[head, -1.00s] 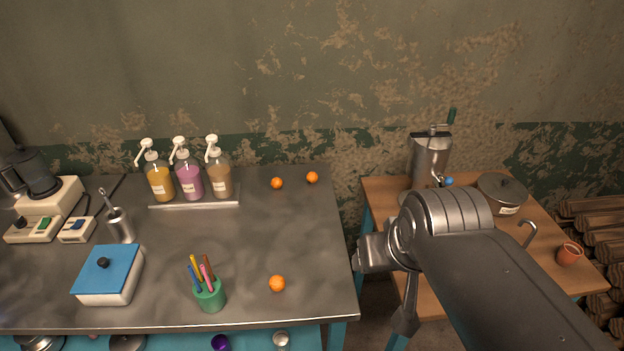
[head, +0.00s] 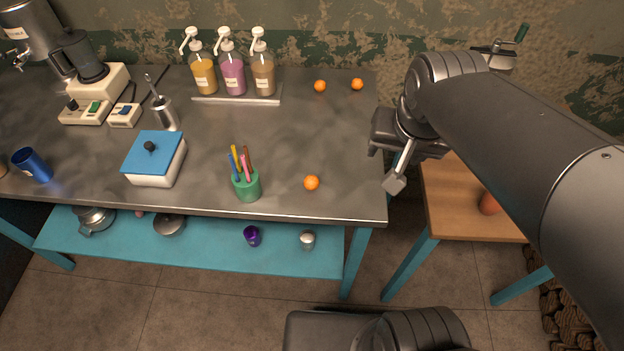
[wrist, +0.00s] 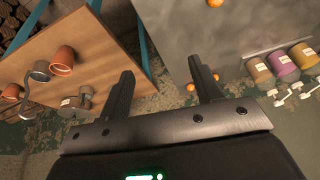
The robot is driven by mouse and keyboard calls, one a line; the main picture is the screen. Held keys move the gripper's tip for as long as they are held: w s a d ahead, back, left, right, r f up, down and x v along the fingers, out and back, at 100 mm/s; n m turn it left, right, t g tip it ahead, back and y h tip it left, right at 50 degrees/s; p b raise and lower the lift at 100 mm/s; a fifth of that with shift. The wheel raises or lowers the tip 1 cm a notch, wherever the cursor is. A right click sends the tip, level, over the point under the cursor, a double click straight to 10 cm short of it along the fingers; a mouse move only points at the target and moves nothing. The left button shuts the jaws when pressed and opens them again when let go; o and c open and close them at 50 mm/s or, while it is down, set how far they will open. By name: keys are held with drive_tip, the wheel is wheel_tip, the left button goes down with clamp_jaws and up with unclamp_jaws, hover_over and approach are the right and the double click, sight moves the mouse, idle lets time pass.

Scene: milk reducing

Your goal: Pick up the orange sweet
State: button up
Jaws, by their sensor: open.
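Three small orange balls sit on the grey metal table (head: 285,140). One orange sweet (head: 311,183) lies near the front edge, right of the pen cup. Two more orange sweets (head: 320,86) (head: 357,84) lie at the back right. In the wrist view, one orange sweet (wrist: 215,2) is cut by the top edge and two others (wrist: 190,87) (wrist: 215,77) show near the right finger. My gripper (wrist: 162,68) is open and empty, apart from all of them. In the head view it hangs beyond the table's right edge, its fingers only partly visible.
A green pen cup (head: 247,186) stands left of the front sweet. A tray (head: 237,99) of pump bottles stands at the back. A blue-lidded box (head: 155,160) is further left. A wooden table (head: 465,205) stands right, across a gap.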

drive_tip(key=w+a+f+m+g, duration=0.2)
drive_tip(key=w+a+f, duration=0.3)
drive_tip(key=a, duration=0.3)
drive_tip(key=m, duration=0.1)
approach(311, 179)
drive_tip(key=f, duration=0.2)
drive_tip(key=w+f+g, duration=0.1)
drive_tip(key=shift+a+f+h, duration=0.3)
drive_tip(key=shift+a+h, duration=0.1)
drive_tip(key=shift+w+d+f, duration=0.1)
drive_tip(key=shift+w+f, duration=0.05)
drive_tip(key=shift+f, duration=0.9)
drive_tip(key=shift+w+d+f, duration=0.1)
drive_tip(key=shift+w+f, duration=0.1)
drive_tip(key=shift+f, duration=0.9)
drive_tip(key=shift+w+d+f, duration=0.1)
drive_tip(key=shift+w+f, duration=0.05)
drive_tip(key=shift+f, duration=0.9)
drive_tip(key=shift+c, duration=0.3)
drive_tip(key=c, duration=1)
drive_tip(key=shift+r, duration=0.1)
